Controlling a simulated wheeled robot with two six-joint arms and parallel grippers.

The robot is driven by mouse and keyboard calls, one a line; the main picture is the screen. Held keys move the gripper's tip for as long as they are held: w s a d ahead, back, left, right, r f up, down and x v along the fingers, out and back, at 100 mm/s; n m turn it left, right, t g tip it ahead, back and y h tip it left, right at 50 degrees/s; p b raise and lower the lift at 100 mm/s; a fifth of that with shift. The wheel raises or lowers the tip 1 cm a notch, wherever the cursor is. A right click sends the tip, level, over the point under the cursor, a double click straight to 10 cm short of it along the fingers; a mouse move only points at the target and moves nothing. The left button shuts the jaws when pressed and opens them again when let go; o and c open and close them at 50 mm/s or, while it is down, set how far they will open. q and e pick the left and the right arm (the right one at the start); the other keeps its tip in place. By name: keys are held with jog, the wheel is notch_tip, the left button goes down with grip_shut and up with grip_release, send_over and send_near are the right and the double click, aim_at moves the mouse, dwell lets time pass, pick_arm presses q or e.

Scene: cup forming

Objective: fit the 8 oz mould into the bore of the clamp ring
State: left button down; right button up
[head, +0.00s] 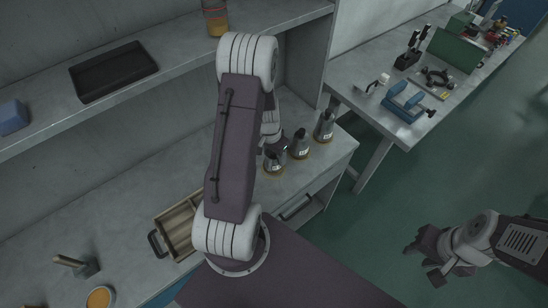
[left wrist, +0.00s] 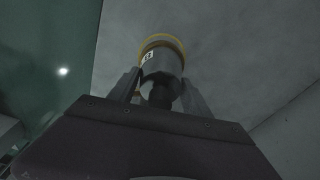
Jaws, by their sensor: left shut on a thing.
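In the left wrist view my left gripper (left wrist: 161,97) is shut on a grey mould (left wrist: 162,64) with a yellow-orange rim and a small white label, too small to read surely. In the head view my left arm reaches over the workbench and mostly hides that gripper. The mould there (head: 274,162) is the leftmost of a row, with two more grey moulds, a middle one (head: 300,146) and a right one (head: 324,127), beside it. My right gripper (head: 428,262) is apart from everything at lower right, its fingers spread. I cannot surely identify the clamp ring.
A wooden tray (head: 160,222) lies on the workbench left of my arm. A second bench (head: 375,112) at upper right holds a blue vise (head: 408,101) and a black fixture (head: 434,79). A shelf (head: 185,78) overhangs the workbench. Green floor lies open at right.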

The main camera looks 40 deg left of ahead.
pick_arm(q)
jog(key=r, duration=0.3)
jog(key=shift+w+d, duration=0.3)
jog(key=shift+d, duration=0.1)
jog(key=w+d+r, duration=0.6)
jog(key=d, duration=0.3)
jog(key=shift+r, duration=0.15)
